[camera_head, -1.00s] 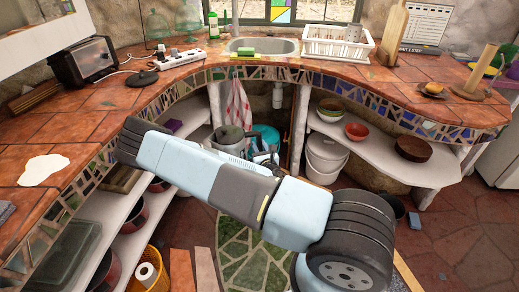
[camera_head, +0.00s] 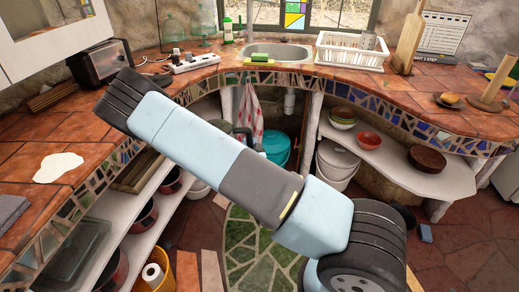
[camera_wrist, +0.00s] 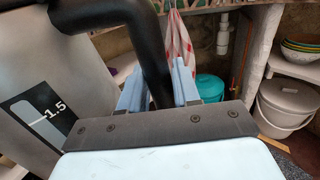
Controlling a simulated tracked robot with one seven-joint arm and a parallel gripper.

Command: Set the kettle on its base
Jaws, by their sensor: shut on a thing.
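The kettle (camera_wrist: 45,75) fills the left of the wrist view, with a grey body, a dark level gauge marked 1.5 and a black handle (camera_wrist: 150,45). My gripper (camera_wrist: 158,82) is shut on the handle, one light-blue finger on each side. In the head view my arm hides the gripper and most of the kettle; a dark part of its top (camera_head: 222,130) shows above the arm. The kettle looks roughly upright, held in front of the counter. The kettle base (camera_head: 163,79), a black disc, lies on the left counter, close to my arm's outline.
A toaster (camera_head: 98,60) and a white power strip (camera_head: 195,62) flank the base. A sink (camera_head: 275,50) and a white dish rack (camera_head: 350,50) are at the back. A white spill-like patch (camera_head: 58,167) lies on the left counter. Shelves hold bowls below.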

